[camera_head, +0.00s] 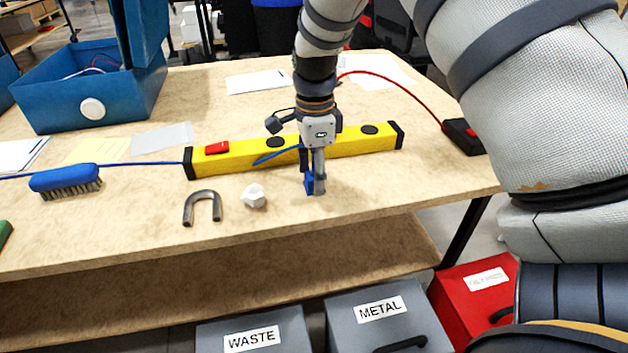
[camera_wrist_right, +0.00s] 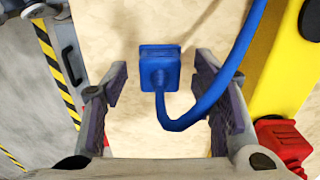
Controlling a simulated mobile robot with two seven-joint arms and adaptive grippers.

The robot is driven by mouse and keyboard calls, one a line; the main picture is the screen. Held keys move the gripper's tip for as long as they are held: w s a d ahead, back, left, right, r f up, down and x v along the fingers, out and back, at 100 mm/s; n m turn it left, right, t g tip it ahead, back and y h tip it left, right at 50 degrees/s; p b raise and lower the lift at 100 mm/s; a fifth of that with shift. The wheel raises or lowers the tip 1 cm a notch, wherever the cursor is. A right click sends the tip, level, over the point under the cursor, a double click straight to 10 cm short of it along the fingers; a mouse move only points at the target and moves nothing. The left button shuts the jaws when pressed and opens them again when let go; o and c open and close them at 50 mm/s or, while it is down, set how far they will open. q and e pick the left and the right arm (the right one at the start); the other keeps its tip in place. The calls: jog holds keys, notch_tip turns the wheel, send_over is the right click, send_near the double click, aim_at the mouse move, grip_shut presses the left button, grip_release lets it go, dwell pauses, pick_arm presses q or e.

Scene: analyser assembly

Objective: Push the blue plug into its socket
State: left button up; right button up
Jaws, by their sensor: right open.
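The blue plug (camera_head: 309,186) is low at the front of the table, close to the yellow bar. In the right wrist view the blue plug (camera_wrist_right: 158,68) lies between the two spread fingers of my right gripper (camera_wrist_right: 162,75), with a gap on each side. Its blue cord curves away to the right. In the head view my right gripper (camera_head: 314,172) points down over the plug and partly hides it. The yellow bar (camera_head: 340,145) has dark round spots on top that look like sockets, and a red block near its left end. My left gripper is not in view.
A horseshoe-shaped grey piece (camera_head: 202,208), a white lump (camera_head: 254,196) and a blue brush (camera_head: 66,181) lie left of the gripper. A black box (camera_head: 463,137) with a red cord is at the right edge. A blue bin (camera_head: 90,95) stands at the back left.

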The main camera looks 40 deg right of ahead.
jog(key=shift+f, duration=0.6)
jog(key=c, duration=1.2)
jog(key=shift+o, duration=0.2)
jog(key=shift+r, duration=0.15)
